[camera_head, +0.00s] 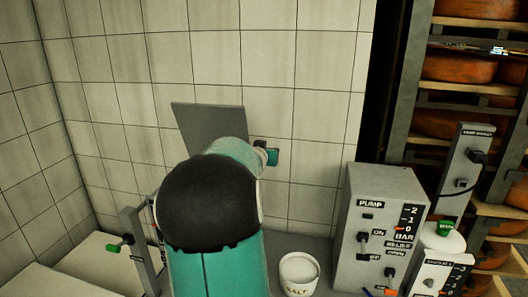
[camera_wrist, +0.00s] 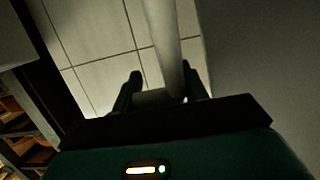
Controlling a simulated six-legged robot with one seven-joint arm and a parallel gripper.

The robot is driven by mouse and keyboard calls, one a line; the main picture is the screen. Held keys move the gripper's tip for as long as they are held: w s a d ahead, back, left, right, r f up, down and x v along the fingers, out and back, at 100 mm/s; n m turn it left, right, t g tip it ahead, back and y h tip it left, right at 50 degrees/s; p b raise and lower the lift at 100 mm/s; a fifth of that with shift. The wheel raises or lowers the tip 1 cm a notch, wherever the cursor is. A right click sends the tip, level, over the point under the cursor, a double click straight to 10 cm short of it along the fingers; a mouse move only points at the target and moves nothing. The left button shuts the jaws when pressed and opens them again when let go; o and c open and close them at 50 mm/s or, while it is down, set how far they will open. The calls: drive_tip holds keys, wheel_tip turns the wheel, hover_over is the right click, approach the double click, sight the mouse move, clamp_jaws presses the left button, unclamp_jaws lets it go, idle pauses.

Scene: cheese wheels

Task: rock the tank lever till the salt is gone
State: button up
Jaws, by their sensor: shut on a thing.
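In the wrist view my gripper (camera_wrist: 162,84) has one dark finger on each side of a pale upright bar (camera_wrist: 164,40), which appears to be the tank lever. It is shut on this bar. In the head view my arm hides the gripper and the lever. A white cup marked SALT (camera_head: 298,270) stands right of my arm, its inside hard to make out. The tank itself cannot be told apart behind my arm.
A grey pump box (camera_head: 375,225) with switches and a bar scale stands at right, beside a white bottle with a green cap (camera_head: 440,240). Shelves of cheese wheels (camera_head: 460,68) rise behind. A small green-handled valve (camera_head: 118,247) is at left. A tiled wall closes the back.

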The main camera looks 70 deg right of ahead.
drive_tip(key=shift+s+d+f, duration=0.1)
drive_tip(key=shift+s+f, duration=0.3)
drive_tip(key=shift+f, duration=0.05)
drive_tip(key=o, duration=1.3)
drive_tip(key=v, duration=1.4)
drive_tip(key=shift+w+r, duration=0.2)
drive_tip(key=shift+w, duration=0.05)
